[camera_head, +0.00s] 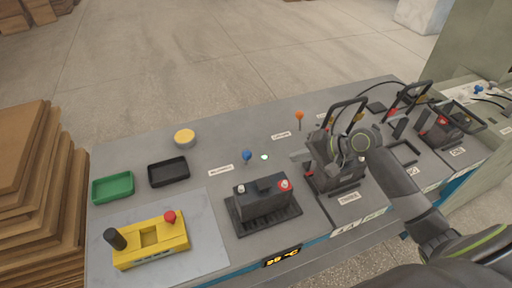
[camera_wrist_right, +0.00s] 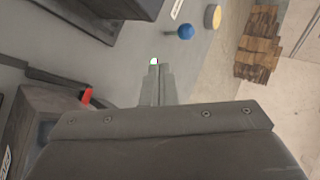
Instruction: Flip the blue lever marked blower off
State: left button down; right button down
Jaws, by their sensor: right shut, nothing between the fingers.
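A lever with a round blue knob (camera_head: 247,155) stands on the grey bench, behind the black battery. A white label (camera_head: 221,169) lies to its left; its lettering is too small to read surely. My right gripper (camera_head: 296,156) is shut and empty, to the right of the light and apart from the lever. My left gripper is not in view.
A lever with an orange knob (camera_head: 299,116) stands further back. A black battery (camera_head: 262,194) with a red terminal sits in front of the blue lever. A yellow device (camera_head: 150,242), green tray (camera_head: 112,188), black tray (camera_head: 168,172) and yellow disc (camera_head: 184,138) are to the left.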

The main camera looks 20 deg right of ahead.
aim_at(246, 157)
jog(key=p+x, duration=0.1)
jog(key=x, duration=0.9)
jog(key=shift+a+r, duration=0.15)
jog(key=shift+w+a+r+p, duration=0.25)
jog(key=shift+w+a+p, duration=0.25)
jog(key=shift+w+a, duration=0.35)
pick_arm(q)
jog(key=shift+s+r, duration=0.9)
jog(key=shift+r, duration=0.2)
pick_arm(e)
jog(key=shift+w+a, duration=0.4)
jog(key=shift+a, duration=0.15)
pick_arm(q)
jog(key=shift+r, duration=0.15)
pick_arm(e)
jog(key=shift+r, duration=0.1)
